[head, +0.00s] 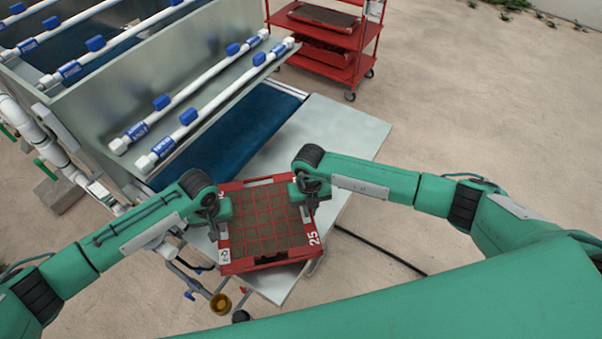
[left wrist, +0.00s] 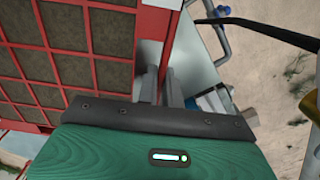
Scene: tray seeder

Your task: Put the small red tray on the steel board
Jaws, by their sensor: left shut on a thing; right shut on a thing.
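The small red tray (head: 267,181) has a grid of cells filled with brown soil and a white 25 on its side. It is over the near part of the steel board (head: 352,128), in front of the blue belt; I cannot tell whether it touches the board. My left gripper (head: 220,211) is shut on the tray's left side. My right gripper (head: 303,192) is shut on its right side. In the left wrist view the tray's red rim (left wrist: 151,45) and soil cells fill the left part, with the fingers (left wrist: 160,88) at the rim.
The seeder machine (head: 85,120) with white pipes and blue fittings stands at the upper left, its blue belt (head: 232,135) leading to the board. A red cart (head: 330,45) with trays stands at the back. A black cable (head: 375,247) lies right of the board.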

